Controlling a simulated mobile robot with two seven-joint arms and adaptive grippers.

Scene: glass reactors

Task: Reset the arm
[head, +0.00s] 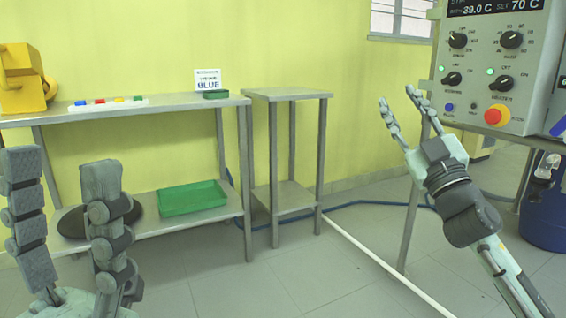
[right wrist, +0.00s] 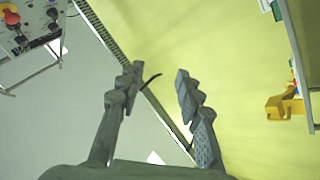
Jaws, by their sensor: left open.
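My left gripper (head: 62,175) is at the lower left of the head view, its two grey fingers upright and well apart, with nothing between them. It is in front of the long steel table. My right gripper (head: 398,98) is raised at the right of the head view, left of the control panel. Its fingers point up and stand apart. The right wrist view shows the same gripper (right wrist: 158,85) open and empty, with floor and yellow wall beyond it.
The control panel (head: 484,75) stands at the right. A steel table (head: 150,107) holds a green tray (head: 193,198) on its lower shelf and a yellow machine (head: 22,80) on top. A small bare steel stand (head: 287,94) is in the middle. A blue hose and pale pipe cross the floor.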

